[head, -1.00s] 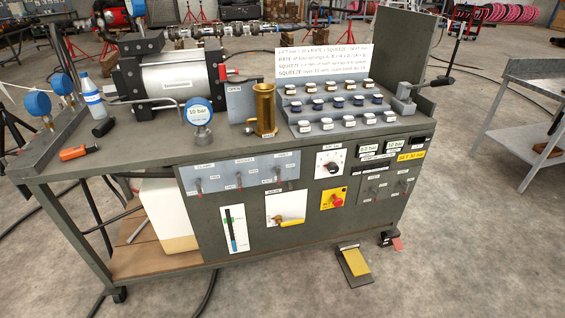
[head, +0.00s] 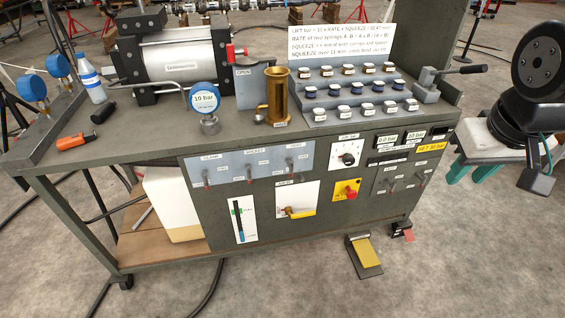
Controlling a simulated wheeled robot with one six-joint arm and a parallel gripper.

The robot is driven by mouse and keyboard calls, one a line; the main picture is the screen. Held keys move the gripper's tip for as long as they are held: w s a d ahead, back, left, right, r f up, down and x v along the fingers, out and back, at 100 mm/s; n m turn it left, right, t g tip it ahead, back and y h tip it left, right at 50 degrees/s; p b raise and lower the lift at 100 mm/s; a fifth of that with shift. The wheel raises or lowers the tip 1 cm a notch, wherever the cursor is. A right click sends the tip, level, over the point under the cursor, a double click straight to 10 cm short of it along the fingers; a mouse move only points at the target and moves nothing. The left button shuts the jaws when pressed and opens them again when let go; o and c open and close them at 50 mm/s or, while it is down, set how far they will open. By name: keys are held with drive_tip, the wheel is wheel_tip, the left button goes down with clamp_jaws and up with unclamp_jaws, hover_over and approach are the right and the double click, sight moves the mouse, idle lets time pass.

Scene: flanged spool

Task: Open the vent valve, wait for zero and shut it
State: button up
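No valve is clearly marked as the vent. A red-handled valve (head: 238,51) sits at the pump's right end above a grey plate (head: 248,82) lettered OPEN. Small levers (head: 249,178) stand on the light panel, and more levers (head: 391,184) on the right panel; their labels are too small to read surely. A round gauge (head: 204,98) is marked 10 bar; its needle is unclear. Small displays (head: 388,140) seem to read 0.0 bar and 10 bar.
The bench (head: 150,140) carries a brass cylinder (head: 278,92), a rack of springs (head: 350,112), a bottle (head: 92,83) and an orange tool (head: 73,141). A yellow pedal (head: 365,252) is on the floor.

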drive_tip(key=w+a+f+n+t+y, duration=0.1)
drive_tip(key=w+a+f+n+t, duration=0.2)
drive_tip(key=w, duration=0.7)
drive_tip(key=w+a+f+t+y, duration=0.1)
drive_tip(key=w+a+f+t, duration=0.3)
drive_tip(key=w, duration=0.7)
drive_tip(key=w+a+f+n+y, duration=0.15)
drive_tip(key=w+f, duration=0.35)
drive_tip(key=w, duration=0.5)
drive_tip(key=n+t+y, duration=0.1)
drive_tip(key=n+y, duration=0.4)
drive_tip(key=y, duration=0.6)
approach(291, 162)
drive_tip(key=w+a+f, duration=0.1)
drive_tip(key=w+a, duration=0.1)
drive_tip(key=x, duration=0.7)
drive_tip(key=shift+a, duration=0.1)
clamp_jaws()
